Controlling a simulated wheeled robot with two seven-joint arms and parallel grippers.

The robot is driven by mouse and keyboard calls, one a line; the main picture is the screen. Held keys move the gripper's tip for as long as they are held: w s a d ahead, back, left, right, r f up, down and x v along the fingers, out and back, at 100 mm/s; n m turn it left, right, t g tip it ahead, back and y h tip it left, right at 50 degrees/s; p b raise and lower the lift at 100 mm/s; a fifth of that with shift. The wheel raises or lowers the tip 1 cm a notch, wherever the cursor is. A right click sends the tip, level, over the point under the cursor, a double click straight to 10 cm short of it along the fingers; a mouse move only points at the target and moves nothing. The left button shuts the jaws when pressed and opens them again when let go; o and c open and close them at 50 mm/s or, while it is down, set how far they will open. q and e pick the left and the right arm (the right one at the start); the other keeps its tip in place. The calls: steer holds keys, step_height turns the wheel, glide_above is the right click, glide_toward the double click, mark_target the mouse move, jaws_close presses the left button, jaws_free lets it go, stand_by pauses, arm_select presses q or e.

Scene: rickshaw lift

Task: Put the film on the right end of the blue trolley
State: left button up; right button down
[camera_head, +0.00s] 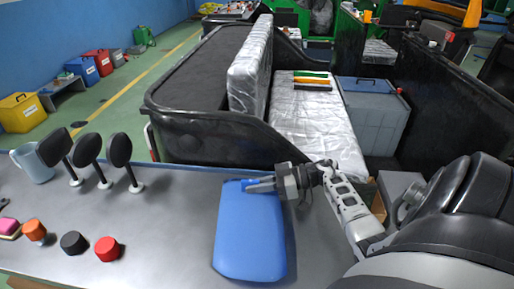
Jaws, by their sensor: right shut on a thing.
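A flat blue slab (250,240) with rounded corners lies on the grey table (180,215), near the table's far edge. My right gripper (262,185) reaches in from the right and is shut on the slab's far end; the exact contact is small and hard to see. Clear, shiny plastic film covers the long seat (312,118) and the upright backrest (250,65) of the black rickshaw body. I cannot make out a separate piece of film or a clear blue trolley. My left gripper is not in view.
A red knob (107,249), a black knob (74,243) and an orange one (35,230) lie nearer. The black rickshaw wall (215,137) rises beyond the table.

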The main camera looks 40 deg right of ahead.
steer(key=shift+f, duration=0.1)
steer(key=shift+f, duration=0.1)
stand_by(0.4)
steer(key=c, duration=1.3)
jaws_free()
steer(key=shift+c, duration=0.2)
steer(key=b+v, duration=0.2)
steer(key=v, duration=1.3)
steer(key=shift+f, duration=0.1)
steer(key=shift+s+d, duration=0.3)
steer(key=shift+d, duration=0.05)
